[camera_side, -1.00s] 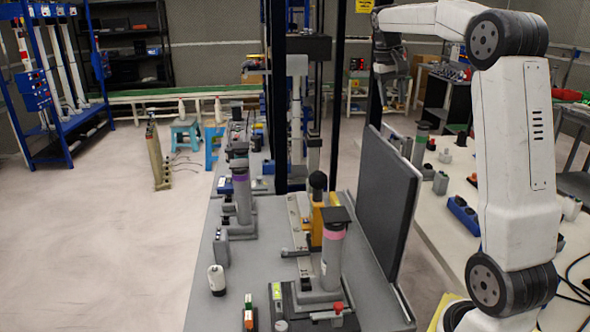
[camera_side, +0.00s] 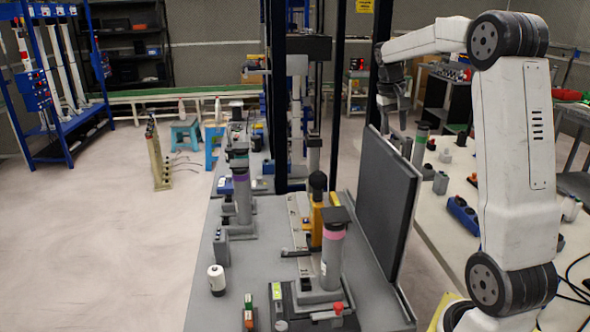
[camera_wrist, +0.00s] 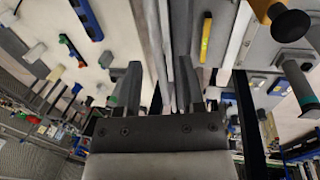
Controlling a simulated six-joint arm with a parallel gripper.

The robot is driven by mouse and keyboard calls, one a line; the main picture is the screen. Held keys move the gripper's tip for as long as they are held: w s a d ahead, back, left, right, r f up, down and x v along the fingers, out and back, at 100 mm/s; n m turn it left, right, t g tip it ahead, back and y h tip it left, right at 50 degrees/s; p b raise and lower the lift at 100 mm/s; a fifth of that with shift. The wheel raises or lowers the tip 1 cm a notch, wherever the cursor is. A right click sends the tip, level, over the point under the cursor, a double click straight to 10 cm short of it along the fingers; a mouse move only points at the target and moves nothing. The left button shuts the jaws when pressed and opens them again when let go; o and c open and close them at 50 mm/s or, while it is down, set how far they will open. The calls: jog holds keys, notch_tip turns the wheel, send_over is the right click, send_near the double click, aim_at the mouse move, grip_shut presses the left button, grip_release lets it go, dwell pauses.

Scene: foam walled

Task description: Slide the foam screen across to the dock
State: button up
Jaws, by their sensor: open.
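The foam screen (camera_side: 388,205) looks like a dark grey upright panel standing along the right edge of the grey bench in the side view. My gripper (camera_side: 398,103) is above and beyond the screen's far end, pointing down. In the wrist view my gripper (camera_wrist: 158,78) has its two dark fingers spread apart. Long narrow light and dark strips run between and ahead of the fingers; I cannot tell which of them is the screen's edge. No contact with the screen shows in the side view. I cannot pick out the dock with certainty.
The grey bench (camera_side: 232,300) carries a pink-banded post (camera_side: 332,252), a purple-banded post (camera_side: 243,200) and a yellow fixture (camera_side: 316,222) left of the screen. Dark uprights (camera_side: 277,90) rise behind. A white table (camera_side: 440,195) with small parts lies to the right.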

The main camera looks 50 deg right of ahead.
grip_shut()
dwell(1.5)
